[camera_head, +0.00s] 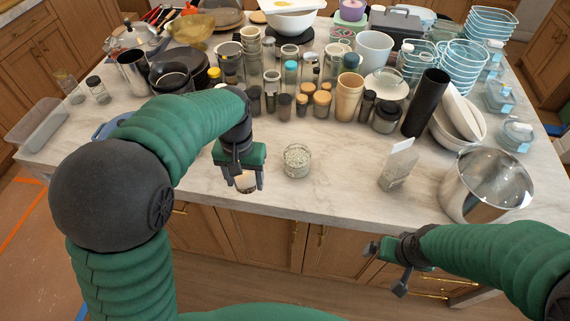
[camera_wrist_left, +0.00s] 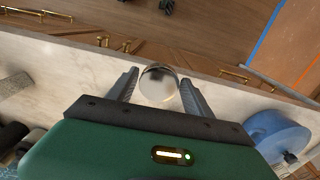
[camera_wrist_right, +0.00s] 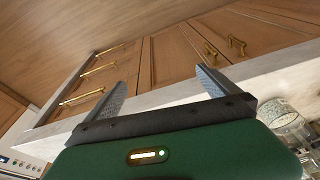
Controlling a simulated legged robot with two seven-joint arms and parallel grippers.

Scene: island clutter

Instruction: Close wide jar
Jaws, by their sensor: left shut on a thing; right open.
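The wide jar (camera_head: 297,160) is a short clear glass jar with pale, grainy contents. It stands upright and open-topped near the front of the counter. My left gripper (camera_head: 246,182) points down at the counter's front edge, left of the jar and apart from it. It is shut on a round lid (camera_head: 246,183), which shows as a shiny disc (camera_wrist_left: 158,85) between the fingers in the left wrist view. My right gripper (camera_head: 388,266) is open and empty, in front of the counter and below its top. Its spread fingers (camera_wrist_right: 162,85) show in the right wrist view.
Many jars and bottles crowd the middle of the counter (camera_head: 335,195) behind the wide jar. A clear, slanted container (camera_head: 397,167) and a steel pot (camera_head: 485,188) stand to the right. The counter around the jar is clear. A blue object (camera_wrist_left: 277,135) lies left, partly behind my arm.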

